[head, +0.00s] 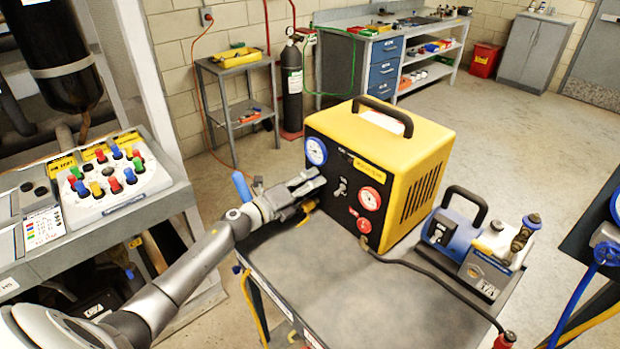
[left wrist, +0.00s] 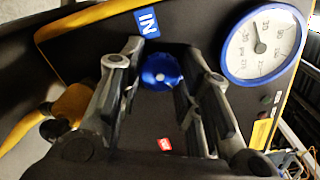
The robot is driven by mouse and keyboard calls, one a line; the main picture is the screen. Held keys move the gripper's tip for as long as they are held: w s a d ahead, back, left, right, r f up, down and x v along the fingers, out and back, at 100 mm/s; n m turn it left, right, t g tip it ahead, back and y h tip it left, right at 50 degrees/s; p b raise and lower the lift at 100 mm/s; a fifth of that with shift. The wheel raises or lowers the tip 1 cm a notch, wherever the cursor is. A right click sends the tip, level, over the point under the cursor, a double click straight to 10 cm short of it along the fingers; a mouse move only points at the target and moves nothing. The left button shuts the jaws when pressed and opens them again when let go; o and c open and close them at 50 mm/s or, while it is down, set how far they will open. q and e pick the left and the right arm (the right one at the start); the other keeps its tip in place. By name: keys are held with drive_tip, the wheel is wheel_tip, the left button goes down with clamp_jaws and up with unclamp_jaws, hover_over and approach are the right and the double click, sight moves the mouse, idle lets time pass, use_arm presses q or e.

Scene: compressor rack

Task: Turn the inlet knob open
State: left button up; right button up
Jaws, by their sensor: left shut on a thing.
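The yellow and black recovery machine (head: 412,150) stands on the grey cart. In the left wrist view, the blue round inlet knob (left wrist: 160,72) sits on its dark front panel, below a blue "IN" label (left wrist: 147,21). My left gripper (head: 312,184) reaches the panel from the left. Its two fingers (left wrist: 158,88) lie on either side of the knob and are shut on it. In the head view the gripper hides the knob. A blue-rimmed gauge (head: 316,151) is above the gripper; it also shows in the left wrist view (left wrist: 262,42). My right gripper is not in view.
A red-rimmed gauge (head: 370,198) and a red knob (head: 364,225) are on the same panel. A blue and white pump (head: 478,245) stands right of the machine, with a black hose (head: 430,270) across the cart. The cart top (head: 345,295) is clear in front.

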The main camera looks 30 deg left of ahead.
use_arm(q)
drive_tip(key=n+p, duration=0.2)
drive_tip(key=n, duration=0.3)
drive_tip(key=shift+r+n+p, duration=0.1)
drive_tip(key=shift+n+p, duration=0.2)
drive_tip(key=shift+p, duration=0.05)
drive_tip(key=n+p, duration=0.2)
drive_tip(key=n, duration=0.2)
drive_tip(key=shift+n, duration=0.4)
drive_tip(key=shift+f, duration=0.2)
drive_tip(key=o, duration=1.1)
drive_tip(key=shift+c, duration=0.2)
